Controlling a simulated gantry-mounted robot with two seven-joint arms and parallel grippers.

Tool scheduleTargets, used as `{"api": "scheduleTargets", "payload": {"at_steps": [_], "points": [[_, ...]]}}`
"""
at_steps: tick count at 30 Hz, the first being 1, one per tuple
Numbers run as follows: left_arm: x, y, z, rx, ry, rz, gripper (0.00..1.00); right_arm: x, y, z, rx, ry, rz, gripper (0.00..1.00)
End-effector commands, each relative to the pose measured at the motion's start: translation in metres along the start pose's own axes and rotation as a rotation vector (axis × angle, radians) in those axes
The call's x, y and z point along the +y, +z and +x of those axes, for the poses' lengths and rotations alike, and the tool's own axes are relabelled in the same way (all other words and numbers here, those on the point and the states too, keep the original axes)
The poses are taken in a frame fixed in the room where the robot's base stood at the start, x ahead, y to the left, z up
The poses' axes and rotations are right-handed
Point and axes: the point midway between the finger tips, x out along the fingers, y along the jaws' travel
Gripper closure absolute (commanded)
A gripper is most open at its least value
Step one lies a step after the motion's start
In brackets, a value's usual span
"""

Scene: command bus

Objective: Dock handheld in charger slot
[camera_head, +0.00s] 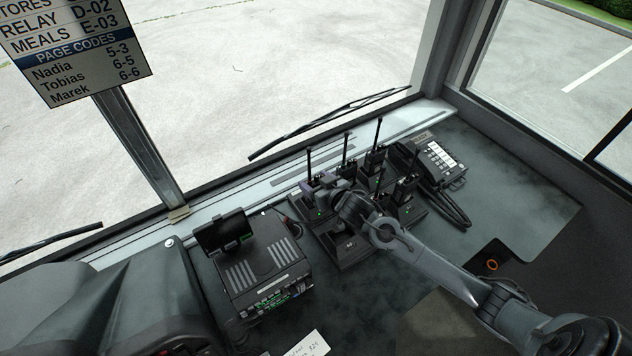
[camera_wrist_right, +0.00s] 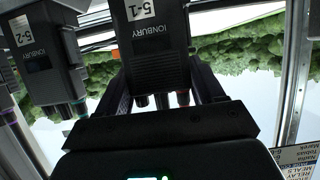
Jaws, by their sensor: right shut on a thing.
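My right gripper (camera_head: 322,192) is at the left end of the multi-slot charger (camera_head: 352,254). It is shut on a black handheld with an upright antenna (camera_head: 309,165). In the right wrist view, which is upside down, the held handheld (camera_wrist_right: 158,42) carries the label 5-1 and sits between the fingers (camera_wrist_right: 165,85). Another handheld (camera_wrist_right: 45,60), labelled 5-2, stands beside it. Several other handhelds (camera_head: 375,158) stand upright in the charger. The gripper hides the held handheld's lower end, so I cannot tell whether it is seated. My left gripper is out of view.
A desk phone (camera_head: 437,160) with a coiled cord stands right of the charger. A radio unit (camera_head: 262,275) with a small screen (camera_head: 222,232) stands to the left. The windscreen ledge (camera_head: 280,190) runs behind. A paper note (camera_head: 308,345) lies at the front.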

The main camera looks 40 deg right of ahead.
Motion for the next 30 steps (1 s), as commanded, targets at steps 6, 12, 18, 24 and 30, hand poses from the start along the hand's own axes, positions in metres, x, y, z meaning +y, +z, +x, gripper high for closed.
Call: {"api": "scheduleTargets", "payload": {"at_steps": [6,12,18,24,30], "points": [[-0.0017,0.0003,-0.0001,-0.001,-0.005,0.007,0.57,0.0001,-0.0014,-0.0001,0.003,0.0,0.001,0.91],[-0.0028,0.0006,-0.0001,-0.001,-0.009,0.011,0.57,0.0001,-0.0004,0.0003,0.003,0.0,0.001,0.91],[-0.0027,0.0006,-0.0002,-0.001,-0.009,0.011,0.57,0.0,0.0017,0.0011,0.002,0.0,0.002,0.91],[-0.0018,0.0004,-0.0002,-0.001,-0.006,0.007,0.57,0.0001,0.0034,0.0017,0.002,0.0,0.001,0.23],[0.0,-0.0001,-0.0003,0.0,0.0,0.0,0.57,0.0001,0.0039,0.0018,0.001,0.0,0.001,0.03]]}}
